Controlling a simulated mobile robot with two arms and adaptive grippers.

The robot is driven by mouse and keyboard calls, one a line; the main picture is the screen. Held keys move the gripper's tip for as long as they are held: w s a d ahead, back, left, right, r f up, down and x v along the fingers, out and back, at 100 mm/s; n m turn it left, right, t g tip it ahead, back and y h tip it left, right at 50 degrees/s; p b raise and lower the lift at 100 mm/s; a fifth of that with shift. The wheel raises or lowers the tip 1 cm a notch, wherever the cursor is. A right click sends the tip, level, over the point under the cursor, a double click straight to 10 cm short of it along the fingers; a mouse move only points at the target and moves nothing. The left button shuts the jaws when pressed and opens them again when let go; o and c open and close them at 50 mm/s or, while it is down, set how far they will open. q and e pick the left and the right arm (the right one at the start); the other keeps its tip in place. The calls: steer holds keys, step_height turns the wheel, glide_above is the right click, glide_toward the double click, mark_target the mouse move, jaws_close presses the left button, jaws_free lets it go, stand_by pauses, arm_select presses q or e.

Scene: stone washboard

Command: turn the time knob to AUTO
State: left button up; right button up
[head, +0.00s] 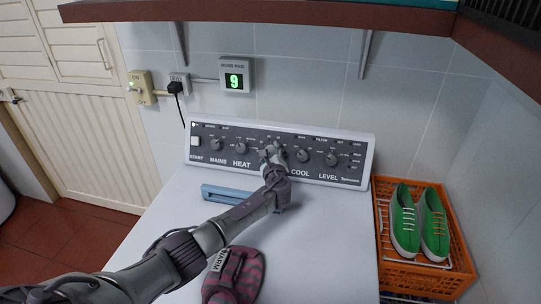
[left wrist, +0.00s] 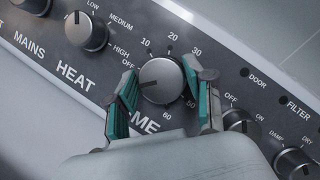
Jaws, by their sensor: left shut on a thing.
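The time knob (left wrist: 160,81) is round and silver-grey on the dark control panel (left wrist: 225,75). I cannot see an AUTO mark; my finger covers part of the dial's left side. My left gripper (left wrist: 163,95) has its teal-padded fingers on both sides of the knob and is shut on it. In the head view my left gripper (head: 271,154) hides most of this knob.
Other knobs flank it: the heat knob (left wrist: 86,31) on the left and the cool knob (left wrist: 240,122) on the right. A blue handle (head: 225,194), a striped pink item (head: 245,272) and an orange crate (head: 384,245) with green shoes (head: 404,215) are nearby.

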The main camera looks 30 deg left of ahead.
arm_select(q)
steer(key=shift+n, duration=0.5)
steer(key=o, duration=1.2)
steer(key=shift+c, duration=0.2)
steer(key=v, duration=1.2)
steer(key=shift+d, duration=0.15)
